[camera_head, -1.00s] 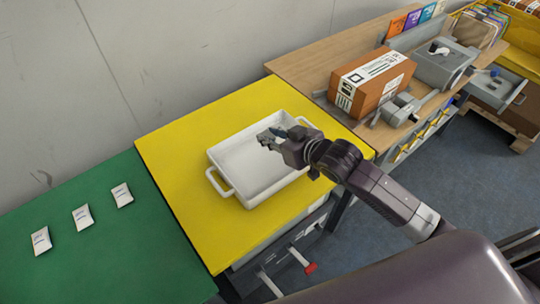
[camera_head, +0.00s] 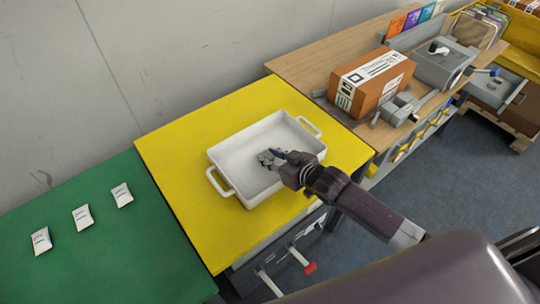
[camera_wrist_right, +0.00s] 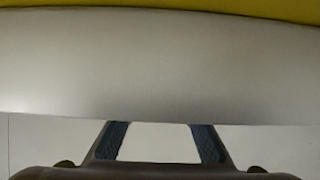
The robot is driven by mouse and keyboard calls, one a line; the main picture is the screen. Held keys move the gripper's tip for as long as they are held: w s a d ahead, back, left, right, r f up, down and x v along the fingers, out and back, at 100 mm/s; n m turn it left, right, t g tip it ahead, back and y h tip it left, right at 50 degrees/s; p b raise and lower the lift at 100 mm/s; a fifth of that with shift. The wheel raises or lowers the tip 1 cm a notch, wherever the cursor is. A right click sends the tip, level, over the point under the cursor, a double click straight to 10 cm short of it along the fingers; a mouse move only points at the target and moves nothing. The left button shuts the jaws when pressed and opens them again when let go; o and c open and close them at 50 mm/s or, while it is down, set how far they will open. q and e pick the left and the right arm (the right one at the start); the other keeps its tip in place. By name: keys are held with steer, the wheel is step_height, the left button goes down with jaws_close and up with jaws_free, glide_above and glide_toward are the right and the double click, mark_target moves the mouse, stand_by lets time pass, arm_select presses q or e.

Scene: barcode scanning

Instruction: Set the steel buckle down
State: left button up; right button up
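No steel buckle can be made out in either view. My right gripper (camera_head: 271,158) reaches into the white tray (camera_head: 219,186) from the right in the head view, over its right half. In the right wrist view, the two dark fingers of my right gripper (camera_wrist_right: 159,142) stand apart with only pale tray surface showing between them. The tray wall (camera_wrist_right: 160,62) runs across that view ahead of the fingers. My left gripper is not in view.
The tray stands on a yellow table top (camera_head: 185,190). A green table (camera_head: 125,255) with white packets (camera_head: 82,217) is at the left. A brown box (camera_head: 370,82) and a grey device (camera_head: 442,65) stand on the wooden bench (camera_head: 320,65).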

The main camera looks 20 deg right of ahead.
steer(key=o, duration=0.5)
steer(key=shift+c, duration=0.2)
steer(key=shift+r, duration=0.1)
steer(key=v, duration=1.2)
